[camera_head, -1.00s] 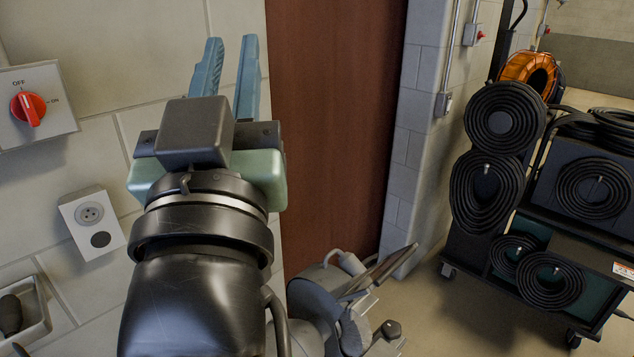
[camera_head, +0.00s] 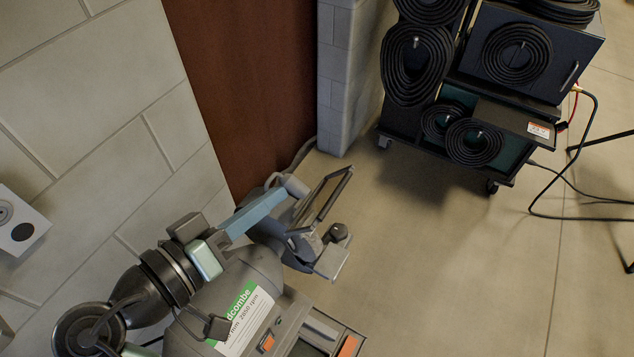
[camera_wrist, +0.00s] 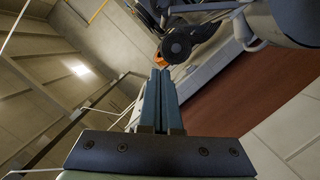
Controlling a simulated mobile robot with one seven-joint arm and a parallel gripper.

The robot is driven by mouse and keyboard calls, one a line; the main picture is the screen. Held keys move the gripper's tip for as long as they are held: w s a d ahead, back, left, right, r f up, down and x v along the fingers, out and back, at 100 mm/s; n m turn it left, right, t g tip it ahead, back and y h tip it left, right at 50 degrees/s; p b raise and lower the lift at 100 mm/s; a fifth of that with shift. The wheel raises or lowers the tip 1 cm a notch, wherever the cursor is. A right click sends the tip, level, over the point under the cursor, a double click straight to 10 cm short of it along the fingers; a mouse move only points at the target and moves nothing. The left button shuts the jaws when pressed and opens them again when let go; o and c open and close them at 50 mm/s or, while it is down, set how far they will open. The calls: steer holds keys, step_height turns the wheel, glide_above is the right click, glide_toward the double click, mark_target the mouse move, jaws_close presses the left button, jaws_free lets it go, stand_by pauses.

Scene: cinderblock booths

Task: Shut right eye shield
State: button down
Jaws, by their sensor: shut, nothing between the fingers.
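A grey bench grinder (camera_head: 262,268) with a green-and-white label stands at the bottom of the head view. An eye shield (camera_head: 325,197), a clear pane in a dark frame, sits tilted up at its far end. A dark round knob (camera_head: 338,233) is just below the shield. My gripper (camera_head: 280,196) reaches over the grinder from the left, its blue fingers shut and empty. The fingertips appear close to the near side of the shield; contact cannot be told. In the wrist view the fingers (camera_wrist: 160,75) are together, with a dark round part (camera_wrist: 176,46) just beyond them.
A block wall (camera_head: 110,120) with a socket box (camera_head: 18,222) runs close on the left. A brown door (camera_head: 250,90) is behind the grinder. A dark cart (camera_head: 480,110) with coiled hoses stands at the upper right.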

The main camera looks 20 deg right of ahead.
steer(key=p, duration=0.3)
glide_above(317, 209)
steer(key=w+a, duration=0.1)
steer(key=w, duration=0.1)
steer(key=shift+f, duration=0.65)
steer(key=shift+s+d+f+p, duration=0.3)
steer(key=shift+s+f+p, duration=0.15)
steer(key=shift+s+f, duration=0.4)
steer(key=shift+s+d+f, duration=0.15)
steer(key=shift+d+f, duration=0.1)
steer(key=shift+f, duration=0.45)
